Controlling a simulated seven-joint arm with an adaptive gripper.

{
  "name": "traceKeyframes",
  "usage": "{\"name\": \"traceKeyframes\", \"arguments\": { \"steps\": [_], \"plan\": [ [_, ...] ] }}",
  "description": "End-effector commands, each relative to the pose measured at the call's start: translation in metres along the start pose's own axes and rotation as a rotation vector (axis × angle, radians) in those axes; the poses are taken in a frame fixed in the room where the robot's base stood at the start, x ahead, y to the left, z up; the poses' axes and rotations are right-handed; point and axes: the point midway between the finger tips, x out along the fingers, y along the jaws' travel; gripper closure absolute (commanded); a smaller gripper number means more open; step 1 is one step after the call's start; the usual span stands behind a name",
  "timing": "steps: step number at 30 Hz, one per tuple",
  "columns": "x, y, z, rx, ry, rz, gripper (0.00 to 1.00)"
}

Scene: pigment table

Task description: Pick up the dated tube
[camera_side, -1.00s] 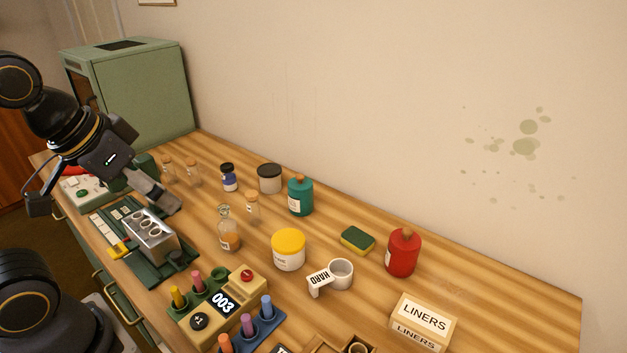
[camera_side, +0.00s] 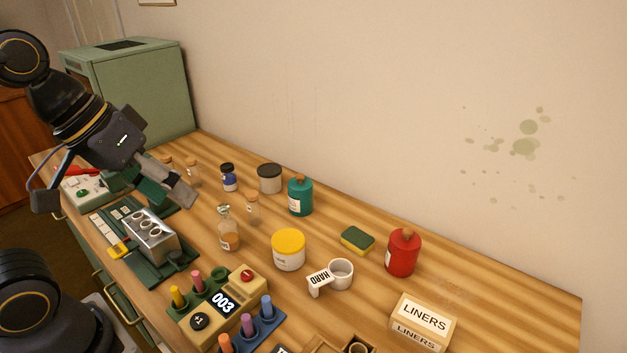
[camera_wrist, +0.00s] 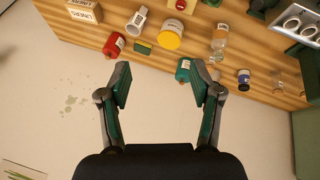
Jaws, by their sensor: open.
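No date is legible on any tube, so I cannot tell which is the dated tube. An orange tube (camera_side: 226,343), a purple tube (camera_side: 248,325) and a blue tube (camera_side: 266,307) stand in a blue rack (camera_side: 262,330). My gripper (camera_side: 187,193) is above the back left of the table, beyond the metal block and away from these tubes. In the wrist view my gripper (camera_wrist: 162,88) is open, with nothing between its fingers.
A metal block (camera_side: 150,238) with round openings sits on a green base.

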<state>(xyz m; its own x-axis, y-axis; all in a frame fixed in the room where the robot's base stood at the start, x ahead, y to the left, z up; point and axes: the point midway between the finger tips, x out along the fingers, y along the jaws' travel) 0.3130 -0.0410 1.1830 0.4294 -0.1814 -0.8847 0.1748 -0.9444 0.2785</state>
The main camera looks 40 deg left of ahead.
Motion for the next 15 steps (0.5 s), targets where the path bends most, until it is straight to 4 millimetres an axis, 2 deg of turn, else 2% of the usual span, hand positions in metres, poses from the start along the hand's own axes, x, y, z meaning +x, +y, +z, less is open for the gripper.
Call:
{"name": "traceKeyframes", "arguments": {
  "steps": [3,5,9,12,14,15],
  "plan": [
    [0.011,0.030,-0.017,-0.271,-0.134,0.109,0.36],
    [0.018,0.041,-0.030,-0.412,-0.200,0.158,0.36],
    [0.043,0.053,-0.076,-0.776,-0.357,0.278,0.36],
    [0.068,0.044,-0.119,-1.066,-0.465,0.381,0.36],
    [0.085,0.029,-0.146,-1.238,-0.519,0.448,0.36],
    [0.097,0.015,-0.163,-1.350,-0.552,0.494,0.36]
  ]
}}
